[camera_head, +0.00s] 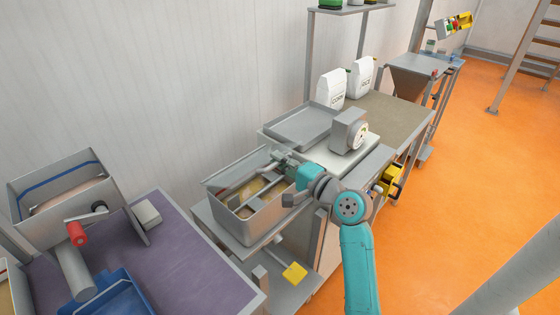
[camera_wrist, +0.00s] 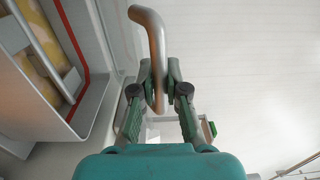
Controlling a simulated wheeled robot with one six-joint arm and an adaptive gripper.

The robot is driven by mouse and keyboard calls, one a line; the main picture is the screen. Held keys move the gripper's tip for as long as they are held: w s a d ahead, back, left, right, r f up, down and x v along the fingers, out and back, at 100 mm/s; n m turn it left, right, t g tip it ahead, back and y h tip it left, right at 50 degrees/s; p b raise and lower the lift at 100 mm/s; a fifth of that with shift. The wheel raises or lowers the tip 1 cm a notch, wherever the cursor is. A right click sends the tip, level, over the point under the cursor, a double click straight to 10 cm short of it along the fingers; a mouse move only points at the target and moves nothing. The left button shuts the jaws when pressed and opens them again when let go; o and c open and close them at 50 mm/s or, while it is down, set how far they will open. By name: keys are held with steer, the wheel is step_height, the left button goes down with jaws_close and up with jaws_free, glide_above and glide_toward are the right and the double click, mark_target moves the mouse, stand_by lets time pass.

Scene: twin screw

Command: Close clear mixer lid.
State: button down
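The mixer (camera_head: 248,222) is a grey metal tub with bars inside and yellowish contents; part of its inside and a red edge seal (camera_wrist: 80,62) show at the left of the wrist view. My gripper (camera_head: 280,158) is over the tub's far right part. In the wrist view its fingers (camera_wrist: 160,72) are closed in on both sides of a bent metal handle (camera_wrist: 151,28), apparently gripping it. The tub's inside shows in the head view.
A grey tray (camera_head: 302,125) and a dial scale (camera_head: 349,130) stand right behind the mixer. A purple table (camera_head: 185,250) with a crank machine (camera_head: 70,200) and a blue bin (camera_head: 110,300) is at left. Orange floor is clear at right.

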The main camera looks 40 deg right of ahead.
mark_target(280, 195)
steer(key=shift+f, duration=0.1)
steer(key=shift+s+f, duration=0.25)
steer(key=shift+f, duration=0.15)
steer(key=s+f, duration=0.3)
steer(key=f, duration=0.9)
steer(key=shift+f, duration=0.1)
steer(key=c, duration=1.2)
jaws_free()
steer(key=shift+c, duration=0.2)
steer(key=shift+o, duration=0.3)
steer(key=shift+s, duration=0.1)
